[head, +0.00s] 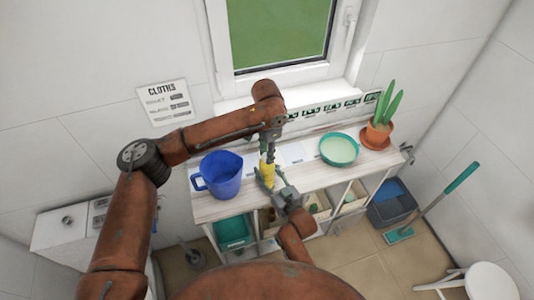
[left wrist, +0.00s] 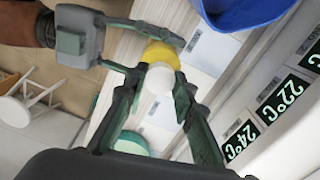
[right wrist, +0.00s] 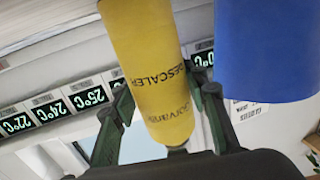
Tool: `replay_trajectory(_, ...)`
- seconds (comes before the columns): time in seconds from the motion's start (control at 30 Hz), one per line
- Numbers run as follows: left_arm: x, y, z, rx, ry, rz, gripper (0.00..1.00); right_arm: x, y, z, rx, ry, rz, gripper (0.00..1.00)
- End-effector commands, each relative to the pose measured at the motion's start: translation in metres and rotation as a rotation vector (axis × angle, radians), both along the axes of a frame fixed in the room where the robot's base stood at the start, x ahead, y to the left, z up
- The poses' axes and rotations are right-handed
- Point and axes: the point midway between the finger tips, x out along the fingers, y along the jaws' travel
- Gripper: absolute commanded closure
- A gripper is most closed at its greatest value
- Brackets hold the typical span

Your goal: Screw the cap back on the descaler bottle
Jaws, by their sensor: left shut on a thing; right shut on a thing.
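The yellow descaler bottle (head: 267,171) stands above the front part of the shelf top, and its printed label shows in the right wrist view (right wrist: 150,65). My right gripper (head: 268,182) is shut around the bottle's body from the front right. My left gripper (head: 267,153) comes from above and is shut on the white cap (left wrist: 160,78). In the left wrist view the cap lies in front of the bottle's top (left wrist: 160,55), lined up closely with it. I cannot tell whether the cap touches the neck or its thread, as the cap hides the neck.
A blue jug (head: 221,174) stands close on the left. A green-rimmed dish (head: 339,149) and a potted plant (head: 378,133) stand to the right. Labelled temperature cards (head: 325,108) line the back. Below are bins, a grey bucket (head: 393,207) and a white stool (head: 488,281).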

Motion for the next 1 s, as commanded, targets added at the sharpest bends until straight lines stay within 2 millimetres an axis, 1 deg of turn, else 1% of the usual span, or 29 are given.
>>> replay_trajectory(0.1, 0.0002, 0.0002, -0.0001, 0.0, 0.0, -0.225, 1.0, 0.0, 0.0001, -0.0002, 0.0, 0.0, 0.0, 1.0)
replay_trajectory(0.2, 0.0006, 0.0004, -0.0002, 0.0, -0.001, -0.397, 1.0, 0.0, 0.0, -0.0002, 0.0, 0.0, 0.0, 1.0)
replay_trajectory(0.27, 0.0006, 0.0005, -0.0002, 0.0, -0.001, -0.476, 1.0, 0.0, 0.0, -0.0002, 0.0, 0.0, 0.0, 1.0)
replay_trajectory(0.4, 0.0009, 0.0007, 0.0, 0.0, -0.002, -0.463, 1.0, -0.0001, 0.0, -0.0002, 0.0, 0.0, 0.0, 1.0)
replay_trajectory(0.43, 0.0009, 0.0007, 0.0, 0.0, -0.002, -0.462, 0.75, -0.0001, 0.0, -0.0002, 0.0, 0.0, 0.0, 1.0)
replay_trajectory(0.67, 0.0006, 0.0005, 0.0, 0.0, -0.002, -0.461, 0.59, -0.0001, 0.0, -0.0001, 0.0, 0.0, 0.0, 1.0)
replay_trajectory(0.9, 0.0004, 0.0002, 0.0, 0.0, -0.001, -0.46, 0.59, -0.0001, 0.0, -0.0002, 0.0, 0.0, 0.0, 1.0)
replay_trajectory(1.0, 0.0006, 0.0001, 0.003, 0.0, -0.002, -0.46, 0.59, 0.0, 0.0, -0.0002, 0.0, 0.0, 0.0, 1.0)
